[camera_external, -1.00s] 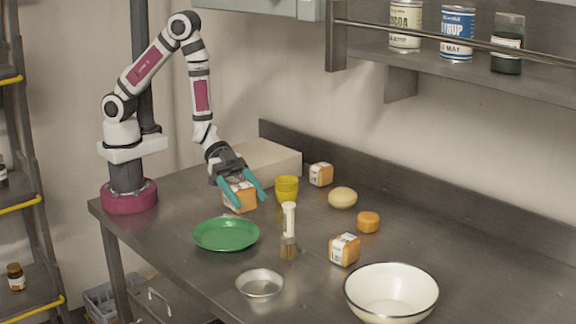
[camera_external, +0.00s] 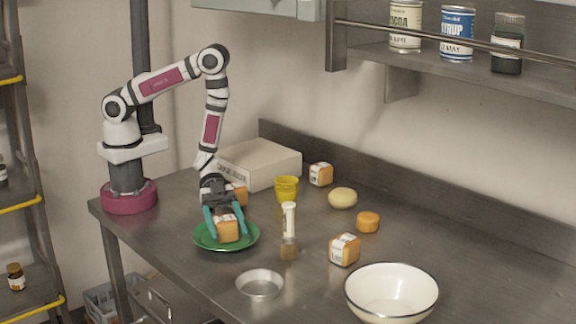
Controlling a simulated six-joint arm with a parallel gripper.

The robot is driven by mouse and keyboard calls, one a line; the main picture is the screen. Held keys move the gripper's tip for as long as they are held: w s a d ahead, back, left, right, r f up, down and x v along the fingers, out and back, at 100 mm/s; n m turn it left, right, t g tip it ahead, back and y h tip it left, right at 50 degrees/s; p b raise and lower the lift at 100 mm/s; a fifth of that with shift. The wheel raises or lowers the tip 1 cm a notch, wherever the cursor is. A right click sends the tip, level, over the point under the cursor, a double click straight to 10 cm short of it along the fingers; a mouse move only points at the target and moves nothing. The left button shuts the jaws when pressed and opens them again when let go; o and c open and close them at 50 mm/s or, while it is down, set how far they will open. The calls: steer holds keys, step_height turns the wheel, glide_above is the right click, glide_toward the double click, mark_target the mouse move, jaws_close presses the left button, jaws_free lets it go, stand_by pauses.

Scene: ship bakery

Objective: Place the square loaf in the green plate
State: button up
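The green plate (camera_external: 251,240) lies on the steel counter at the front left. A small orange-brown loaf with a white label (camera_external: 228,232), boxy in shape, is at the plate. My gripper (camera_external: 227,232) points down over the plate, its teal fingers on either side of this loaf and seemingly closed on it. The loaf sits low over the plate's middle; I cannot tell whether its underside touches. Another orange-brown loaf (camera_external: 240,191) shows partly behind my gripper, on the counter.
A pale box (camera_external: 262,164) and a yellow cup (camera_external: 287,189) stand behind. A brush with a white handle (camera_external: 289,230) stands right of the plate. Two more labelled loaves (camera_external: 345,250) (camera_external: 321,174), a metal dish (camera_external: 260,285) and a white bowl (camera_external: 392,292) are farther out.

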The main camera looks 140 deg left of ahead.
steer(key=shift+o, duration=1.4)
